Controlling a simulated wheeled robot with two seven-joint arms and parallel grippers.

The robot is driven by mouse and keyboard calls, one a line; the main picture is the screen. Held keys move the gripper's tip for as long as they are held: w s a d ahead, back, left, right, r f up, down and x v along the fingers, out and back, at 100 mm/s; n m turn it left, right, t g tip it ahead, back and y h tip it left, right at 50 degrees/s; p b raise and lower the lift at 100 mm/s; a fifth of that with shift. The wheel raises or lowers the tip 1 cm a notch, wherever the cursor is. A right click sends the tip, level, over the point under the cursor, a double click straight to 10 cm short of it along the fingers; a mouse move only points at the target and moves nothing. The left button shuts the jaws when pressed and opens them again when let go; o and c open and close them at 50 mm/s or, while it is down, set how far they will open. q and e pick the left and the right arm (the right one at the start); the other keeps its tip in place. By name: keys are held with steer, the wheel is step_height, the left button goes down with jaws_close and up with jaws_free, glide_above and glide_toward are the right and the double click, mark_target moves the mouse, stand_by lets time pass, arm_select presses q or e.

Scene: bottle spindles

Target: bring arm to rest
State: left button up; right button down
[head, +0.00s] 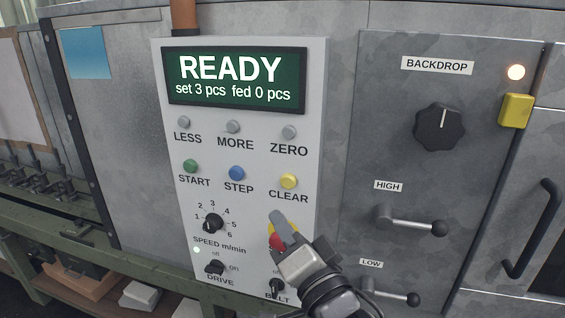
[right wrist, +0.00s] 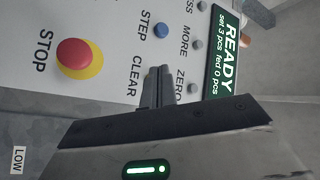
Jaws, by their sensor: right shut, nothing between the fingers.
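My right gripper (head: 281,226) is in front of the lower right part of the white control panel (head: 326,120) in the head view. Its fingers are together with nothing between them. It covers much of the red stop button (head: 277,241) on its yellow base. In the right wrist view the closed fingers (right wrist: 158,75) lie near the CLEAR and ZERO labels, and the stop button (right wrist: 74,53) shows apart from them. I cannot tell how near the fingertips are to the panel. My left gripper is not in view.
The display (head: 236,79) reads READY, set 3 pcs, fed 0 pcs. To the right are a backdrop knob (head: 439,128), HIGH lever (head: 411,222), LOW lever (head: 391,293) and black handle (head: 531,229), all sticking out. A green rail (head: 60,222) runs at the lower left.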

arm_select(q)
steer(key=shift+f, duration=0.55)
arm_select(e)
steer(key=s+d+f+n+g+h, duration=0.1)
steer(key=s+d+f+n+g, duration=0.1)
steer(key=f, duration=0.8)
steer(key=s+d+f+n+g+h, duration=0.2)
steer(key=s+d+f+n+g, duration=0.1)
steer(key=s+d+f, duration=0.4)
steer(key=s+d+f+n+g+h, duration=0.2)
steer(key=s+f, duration=0.6)
steer(key=f, duration=0.5)
steer(key=d+n+g, duration=0.1)
steer(key=d, duration=0.1)
steer(key=shift+s+d+f+n, duration=0.2)
steer(key=shift+d+f+n, duration=0.1)
steer(key=shift+f, duration=0.1)
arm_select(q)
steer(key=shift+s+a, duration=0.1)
